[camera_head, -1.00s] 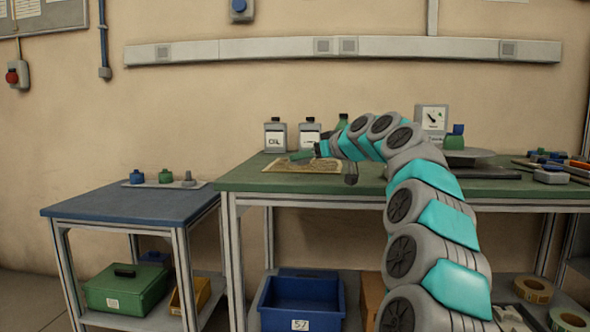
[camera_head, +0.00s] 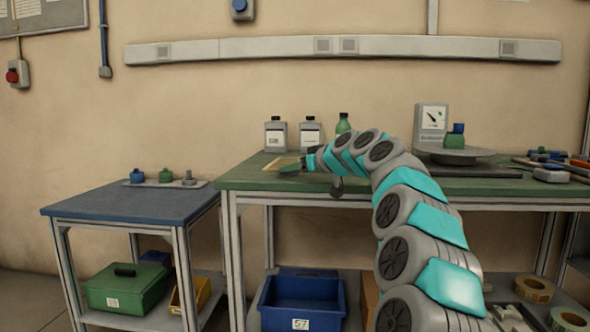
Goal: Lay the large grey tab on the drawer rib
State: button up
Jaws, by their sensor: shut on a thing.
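My gripper (camera_head: 304,165) is at the far left end of my arm, low over the left part of the green-topped workbench (camera_head: 245,179). It is shut on a small dark green piece (camera_head: 290,169), which lies over a tan sheet (camera_head: 270,166). Whether the piece touches the sheet cannot be told. A dark grey shape (camera_head: 337,187) shows below the arm at the bench's front edge; what it is is unclear. I cannot make out a large grey tab or a drawer rib for certain. My arm hides part of the bench.
Two grey containers (camera_head: 276,135) and a green bottle (camera_head: 343,123) stand behind my gripper. The blue side table (camera_head: 120,205) holds a strip with small knobs (camera_head: 165,176). A blue bin (camera_head: 302,298) sits below.

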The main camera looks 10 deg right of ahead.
jog(key=shift+f, duration=0.15)
jog(key=o, duration=1.3)
jog(key=shift+r, duration=0.25)
jog(key=v, duration=1.2)
